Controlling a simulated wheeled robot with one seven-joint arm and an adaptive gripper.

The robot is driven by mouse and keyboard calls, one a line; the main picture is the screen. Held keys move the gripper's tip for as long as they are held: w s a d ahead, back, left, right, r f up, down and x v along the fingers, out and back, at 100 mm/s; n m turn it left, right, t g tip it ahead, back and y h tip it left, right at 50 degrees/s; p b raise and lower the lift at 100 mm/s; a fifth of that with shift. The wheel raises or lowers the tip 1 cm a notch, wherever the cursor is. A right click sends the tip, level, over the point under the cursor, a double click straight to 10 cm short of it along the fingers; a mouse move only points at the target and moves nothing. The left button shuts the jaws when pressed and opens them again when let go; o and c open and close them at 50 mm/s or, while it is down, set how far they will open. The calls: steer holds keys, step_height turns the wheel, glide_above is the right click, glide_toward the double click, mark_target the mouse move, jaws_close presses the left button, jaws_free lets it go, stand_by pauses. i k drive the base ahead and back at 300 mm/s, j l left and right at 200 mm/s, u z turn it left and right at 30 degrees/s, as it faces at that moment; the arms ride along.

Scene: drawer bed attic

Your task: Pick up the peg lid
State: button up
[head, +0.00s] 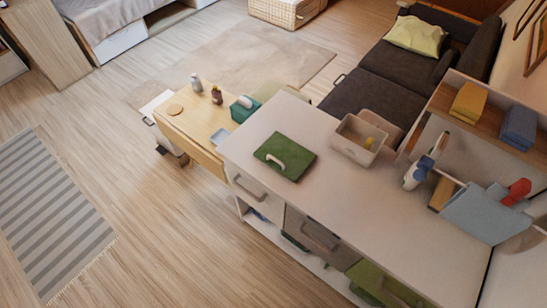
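A flat green square panel (297,164) with a pale arched handle (274,163) lies on the white counter (300,205), near its back left part. It is the thing in view that looks most like a lid; I cannot make out pegs on it. My gripper is not in view.
A wooden table (198,125) with bottles, a round disc and a teal box adjoins the counter. A spray bottle (418,172) and a grey-blue box (484,215) stand at the right.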

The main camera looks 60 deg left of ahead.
mark_target(286, 156)
steer(key=u, duration=2.15)
